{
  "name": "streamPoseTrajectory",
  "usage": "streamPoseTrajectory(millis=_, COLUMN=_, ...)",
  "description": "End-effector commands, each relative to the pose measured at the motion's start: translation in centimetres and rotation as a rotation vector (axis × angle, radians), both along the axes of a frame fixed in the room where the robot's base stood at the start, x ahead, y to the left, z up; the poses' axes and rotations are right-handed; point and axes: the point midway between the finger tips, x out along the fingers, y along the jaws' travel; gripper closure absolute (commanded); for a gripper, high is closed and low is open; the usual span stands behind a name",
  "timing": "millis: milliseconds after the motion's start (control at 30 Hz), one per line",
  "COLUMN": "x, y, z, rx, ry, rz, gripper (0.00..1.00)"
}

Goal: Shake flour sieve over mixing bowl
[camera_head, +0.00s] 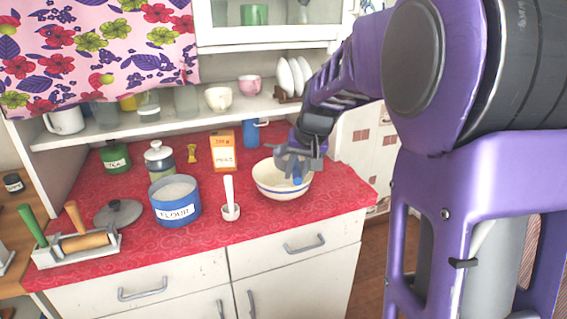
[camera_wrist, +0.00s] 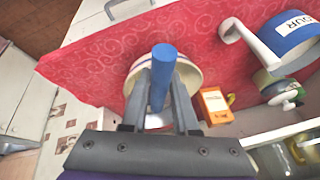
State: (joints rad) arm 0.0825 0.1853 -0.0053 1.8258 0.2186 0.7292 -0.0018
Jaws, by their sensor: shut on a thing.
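The mixing bowl (camera_head: 272,188), cream with a blue band, stands upright on the red counter near its right end. My gripper (camera_head: 296,168) is above the bowl, shut on a blue cylindrical handle (camera_head: 297,178), which I take to be the flour sieve's. In the wrist view the blue handle (camera_wrist: 160,75) is between the fingers of my gripper (camera_wrist: 161,72), with the bowl's rim (camera_wrist: 188,76) showing behind. The sieve's mesh is not clearly visible; the gripper and handle hide part of the bowl's inside.
An orange box (camera_head: 223,152) and a blue mug (camera_head: 250,134) are behind the bowl. A shelf (camera_head: 180,118) runs above. A rolling-pin stand (camera_head: 85,249) is at the left.

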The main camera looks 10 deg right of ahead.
Motion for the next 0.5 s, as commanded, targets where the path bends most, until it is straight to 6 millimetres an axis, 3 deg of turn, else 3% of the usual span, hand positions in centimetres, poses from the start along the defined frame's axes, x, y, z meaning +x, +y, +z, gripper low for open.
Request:
streamPoseTrajectory(millis=267, x=0.1, y=0.6, z=0.2, rx=0.001, ry=-0.001, rz=0.003, gripper=1.00)
streamPoseTrajectory(millis=500, x=0.8, y=4.6, z=0.3, rx=0.000, ry=-0.001, rz=0.005, gripper=1.00)
